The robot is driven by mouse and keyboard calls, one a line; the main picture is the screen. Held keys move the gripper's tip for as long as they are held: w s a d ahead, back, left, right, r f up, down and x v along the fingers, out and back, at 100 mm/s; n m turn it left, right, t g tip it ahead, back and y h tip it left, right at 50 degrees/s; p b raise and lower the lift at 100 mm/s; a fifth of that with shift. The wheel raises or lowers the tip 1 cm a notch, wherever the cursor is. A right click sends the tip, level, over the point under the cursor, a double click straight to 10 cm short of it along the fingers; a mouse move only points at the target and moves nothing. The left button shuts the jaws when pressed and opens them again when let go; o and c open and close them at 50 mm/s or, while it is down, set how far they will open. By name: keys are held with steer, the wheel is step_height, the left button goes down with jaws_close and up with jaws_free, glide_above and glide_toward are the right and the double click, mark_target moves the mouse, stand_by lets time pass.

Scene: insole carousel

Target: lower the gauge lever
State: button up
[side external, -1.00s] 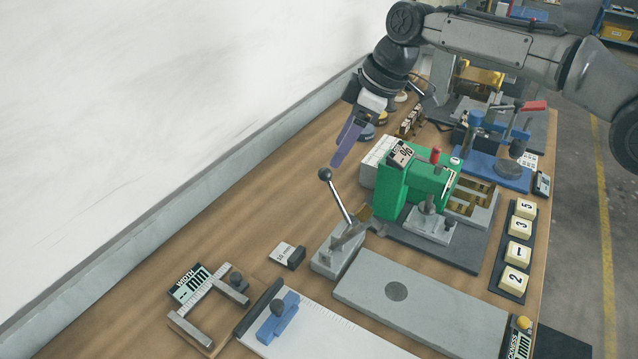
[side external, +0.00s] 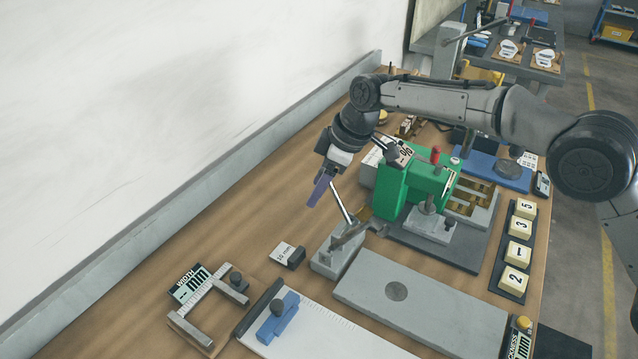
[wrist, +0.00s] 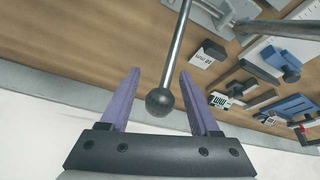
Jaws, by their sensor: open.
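The gauge lever (side external: 341,203) is a thin steel rod standing raised from a grey base (side external: 334,262), tilted toward the upper left. Its dark ball knob is hidden behind my gripper in the side view. In the wrist view the ball knob (wrist: 159,102) shows between the two purple fingers, with a gap on each side. My gripper (side external: 313,204) is open around the knob. In the wrist view my gripper (wrist: 158,75) has its fingers spread and the rod runs out past the tips.
A green gauge machine (side external: 400,188) stands right of the lever. A small "10 mm" block (side external: 288,255) lies to its left. A grey slab (side external: 420,302) and a width gauge (side external: 209,309) sit in front. The bench is clear toward the wall.

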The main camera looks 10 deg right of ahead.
jaws_close()
stand_by(1.3)
